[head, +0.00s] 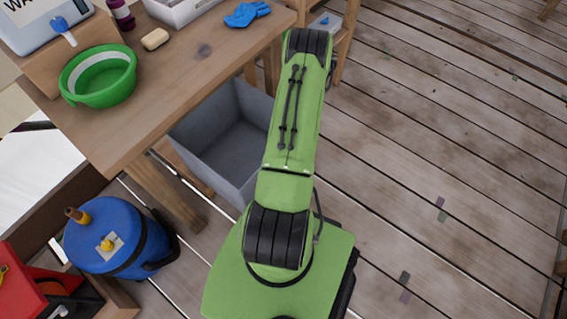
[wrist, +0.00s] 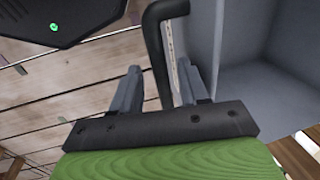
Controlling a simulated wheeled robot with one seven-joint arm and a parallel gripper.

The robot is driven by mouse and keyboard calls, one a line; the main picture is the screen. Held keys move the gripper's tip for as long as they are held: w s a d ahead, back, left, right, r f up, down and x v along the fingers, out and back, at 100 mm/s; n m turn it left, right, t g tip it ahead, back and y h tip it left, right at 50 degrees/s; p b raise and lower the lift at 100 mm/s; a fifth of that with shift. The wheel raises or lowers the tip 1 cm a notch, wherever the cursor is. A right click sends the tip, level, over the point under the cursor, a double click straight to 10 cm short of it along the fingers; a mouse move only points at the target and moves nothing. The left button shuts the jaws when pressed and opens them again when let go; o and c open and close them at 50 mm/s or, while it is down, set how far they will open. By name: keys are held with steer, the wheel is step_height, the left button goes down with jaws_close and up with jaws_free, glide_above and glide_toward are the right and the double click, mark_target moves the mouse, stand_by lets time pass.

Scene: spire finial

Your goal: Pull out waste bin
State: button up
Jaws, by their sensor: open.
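The waste bin (head: 222,143) is a grey, open-topped, square box standing under the wooden table's edge in the head view. It looks empty, and my arm hides its right side. In the wrist view the bin (wrist: 285,50) fills the right side, with its near wall close to my right finger. My gripper (wrist: 158,68) is open, its two grey fingers apart. A black bent bar (wrist: 155,45), which looks like a handle on the bin's side, runs between the fingers. I cannot tell whether either finger touches it. The gripper is hidden behind my arm in the head view.
The wooden table (head: 140,110) holds a green bowl (head: 98,77), a soap bar (head: 155,39) and a blue cloth (head: 246,14). A blue drum (head: 115,235) and a red box (head: 45,285) stand lower left. The plank floor (head: 450,150) on the right is mostly clear.

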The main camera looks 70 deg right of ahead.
steer(key=s+r+p, duration=0.3)
steer(key=r+p, duration=0.2)
steer(key=r, duration=1)
steer(key=shift+a+r, duration=0.25)
steer(key=shift+a, duration=0.15)
steer(key=shift+w, duration=0.1)
steer(key=w+a+r+n+p, duration=0.1)
steer(key=w+a+r+n, duration=0.3)
steer(key=r, duration=0.4)
steer(key=w+a+r+n+t+p, duration=0.1)
steer(key=w+a+r+n+p, duration=0.15)
steer(key=w+r, duration=0.45)
steer(key=w+a+r+n, duration=0.4)
steer(key=a+r, duration=0.1)
steer(key=r, duration=0.3)
steer(key=s+a+r+n+p, duration=0.1)
steer(key=s+a+r+n, duration=0.1)
steer(key=a+r, duration=0.3)
steer(key=s+a+r+n+t+p, duration=0.1)
steer(key=s+a+r+n, duration=0.2)
steer(key=a+r, duration=0.3)
steer(key=s+a+r+n+t+p, duration=0.1)
steer(key=s+a+r+n, duration=0.2)
steer(key=a+r+n, duration=0.2)
steer(key=shift+s+a+r, duration=0.15)
steer(key=shift+a, duration=0.35)
